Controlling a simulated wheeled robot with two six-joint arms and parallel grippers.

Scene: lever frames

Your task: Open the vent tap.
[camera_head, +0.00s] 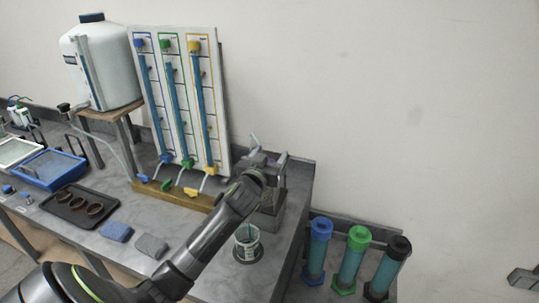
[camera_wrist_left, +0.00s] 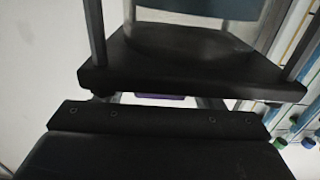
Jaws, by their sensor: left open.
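A white board (camera_head: 219,120) holds three blue-filled columns with blue, green and yellow caps. Small blue (camera_head: 143,178), green (camera_head: 166,185) and yellow (camera_head: 191,192) levers sit at their feet. A dark tap (camera_head: 65,107) shows on the white tank (camera_head: 103,62). I cannot tell which part is the vent tap. My left gripper (camera_head: 268,152) is open just right of the board's lower right side, above a grey block (camera_head: 268,215); the arm hides part of this spot. Nothing shows clearly gripped. In the left wrist view, dark gripper parts cover most of the picture. My right gripper is not in view.
Capped blue (camera_head: 317,250), green (camera_head: 352,260) and black (camera_head: 386,268) cylinders stand at the right.

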